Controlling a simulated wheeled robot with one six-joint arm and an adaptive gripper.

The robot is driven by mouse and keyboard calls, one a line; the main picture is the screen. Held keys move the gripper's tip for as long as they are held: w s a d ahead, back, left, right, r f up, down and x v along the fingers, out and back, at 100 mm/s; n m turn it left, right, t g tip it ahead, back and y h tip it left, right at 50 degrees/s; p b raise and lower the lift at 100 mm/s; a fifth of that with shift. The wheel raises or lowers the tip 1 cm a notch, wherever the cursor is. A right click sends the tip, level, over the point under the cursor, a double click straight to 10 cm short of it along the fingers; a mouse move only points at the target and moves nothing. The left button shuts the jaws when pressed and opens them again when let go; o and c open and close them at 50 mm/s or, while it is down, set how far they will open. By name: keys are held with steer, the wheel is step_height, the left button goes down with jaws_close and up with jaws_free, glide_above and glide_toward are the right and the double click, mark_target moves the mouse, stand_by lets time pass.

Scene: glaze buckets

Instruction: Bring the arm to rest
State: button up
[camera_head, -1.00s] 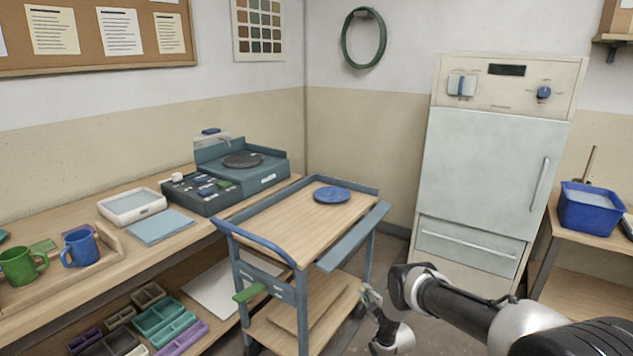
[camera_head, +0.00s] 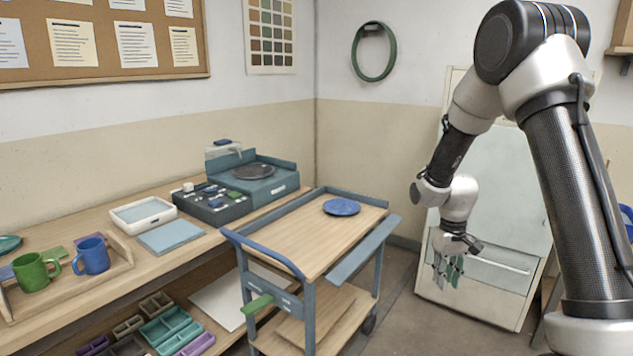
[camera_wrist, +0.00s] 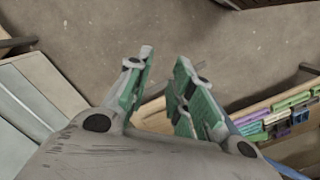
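My gripper (camera_head: 447,270) hangs at the end of my raised, folded arm, fingers pointing down, in front of the pale cabinet and to the right of the cart.
A wooden-topped cart (camera_head: 290,240) with a blue plate (camera_head: 341,207) stands left of my gripper. The pale cabinet (camera_head: 490,215) is close behind it. The left bench holds a green mug (camera_head: 33,272), a blue mug (camera_head: 92,256) and a turntable device (camera_head: 252,178). Floor below is clear.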

steer(key=s+d+r+m+t, duration=0.1)
steer(key=s+r+t, duration=0.4)
steer(key=s+r, duration=2)
steer(key=shift+s+d+r+m+t, duration=0.3)
steer(key=shift+s+d+r+m, duration=0.1)
steer(key=shift+d+r, duration=0.25)
steer(key=shift+a, duration=0.1)
